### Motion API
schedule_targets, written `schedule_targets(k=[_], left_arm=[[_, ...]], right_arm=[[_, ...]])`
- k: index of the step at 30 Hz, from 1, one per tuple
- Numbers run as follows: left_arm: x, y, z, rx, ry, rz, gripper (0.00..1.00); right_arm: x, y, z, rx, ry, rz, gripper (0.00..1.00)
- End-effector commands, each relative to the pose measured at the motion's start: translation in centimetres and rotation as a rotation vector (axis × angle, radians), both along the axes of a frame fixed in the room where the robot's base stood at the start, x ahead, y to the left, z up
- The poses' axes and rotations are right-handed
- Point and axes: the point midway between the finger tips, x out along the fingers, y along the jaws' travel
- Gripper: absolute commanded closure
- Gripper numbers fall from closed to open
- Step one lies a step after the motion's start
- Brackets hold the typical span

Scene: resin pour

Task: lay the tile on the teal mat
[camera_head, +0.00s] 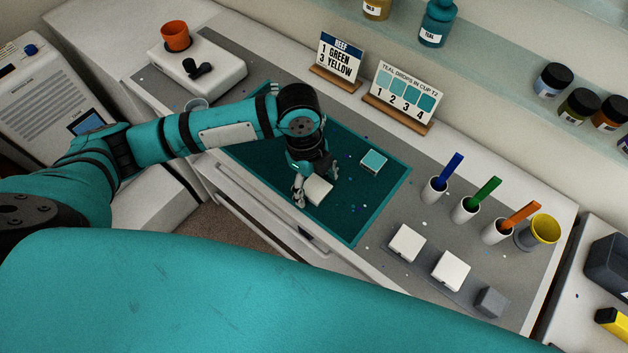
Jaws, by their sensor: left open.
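The teal mat (349,228) lies on the grey worktop, with a lighter teal border. A white tile (319,190) is at the mat's front part, right below my left gripper (312,186). It looks flat on the mat, though the fingers hide part of it. My left gripper points down with its fingers apart around the tile; I cannot tell whether they touch it. A teal-topped square tile (373,161) lies on the mat farther right. Two more white tiles, one (407,243) and another (450,270), sit on a grey strip at the right. My right gripper is not in view.
Three cups with blue, green and orange sticks (465,208) and a yellow cup (544,229) stand right of the mat. A grey block (490,301) ends the strip. Two sign cards (404,91) stand behind. An orange cup (175,36) sits on a white device at back left.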

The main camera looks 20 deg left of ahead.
Motion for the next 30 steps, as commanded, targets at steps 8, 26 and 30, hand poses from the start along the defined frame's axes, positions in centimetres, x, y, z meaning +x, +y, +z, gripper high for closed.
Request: schedule_targets(k=[8, 26, 30], left_arm=[[0.2, 0.2, 1.9, -0.003, -0.005, -0.001, 0.25], [0.6, 1.6, 11.9, 0.0, 0.0, 0.0, 0.25], [0.7, 1.6, 12.2, 0.0, 0.0, 0.0, 0.25]], right_arm=[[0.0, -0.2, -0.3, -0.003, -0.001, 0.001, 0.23], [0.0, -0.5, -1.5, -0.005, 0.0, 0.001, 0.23], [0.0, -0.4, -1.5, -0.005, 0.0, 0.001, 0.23]])
